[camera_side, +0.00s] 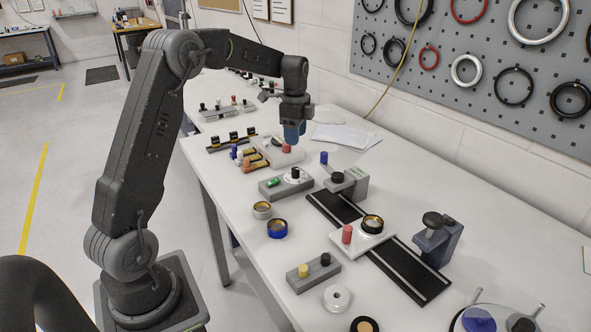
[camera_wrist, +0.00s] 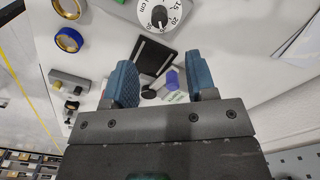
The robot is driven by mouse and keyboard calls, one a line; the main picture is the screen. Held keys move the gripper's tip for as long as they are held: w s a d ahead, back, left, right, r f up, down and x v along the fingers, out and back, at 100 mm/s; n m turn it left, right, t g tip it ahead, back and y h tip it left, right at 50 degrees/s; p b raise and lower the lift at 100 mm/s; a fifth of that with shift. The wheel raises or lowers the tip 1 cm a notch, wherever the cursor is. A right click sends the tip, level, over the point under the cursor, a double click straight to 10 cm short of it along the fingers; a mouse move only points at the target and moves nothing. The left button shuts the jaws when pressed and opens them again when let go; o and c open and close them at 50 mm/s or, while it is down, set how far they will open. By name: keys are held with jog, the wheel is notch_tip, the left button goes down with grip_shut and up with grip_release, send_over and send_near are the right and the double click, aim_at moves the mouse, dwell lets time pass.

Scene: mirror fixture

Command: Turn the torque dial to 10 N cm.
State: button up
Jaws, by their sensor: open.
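The torque dial (camera_side: 294,175) is a white disc with a black knob on a grey block, near the middle of the bench in the side view. In the wrist view the dial (camera_wrist: 160,14) is at the top edge, partly cut off. Numbers such as 15, 20 and 30 show around its black knob; I cannot tell its exact setting. My gripper (camera_side: 291,138) has blue fingers and hangs behind the dial block, apart from it. In the wrist view my gripper (camera_wrist: 166,82) is open with a clear gap between its fingers.
A red knob (camera_side: 287,149) on a white base is close beneath my gripper. A black rail (camera_side: 335,205) with a grey clamp (camera_side: 349,182) lies right of the dial. A blue-capped post (camera_side: 324,157) stands behind. Rings (camera_side: 277,229) lie in front; the bench between is bare.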

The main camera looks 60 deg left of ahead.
aim_at(296, 169)
notch_tip(296, 169, down, 12)
jog(key=shift+r, duration=0.2)
jog(key=c, duration=0.9)
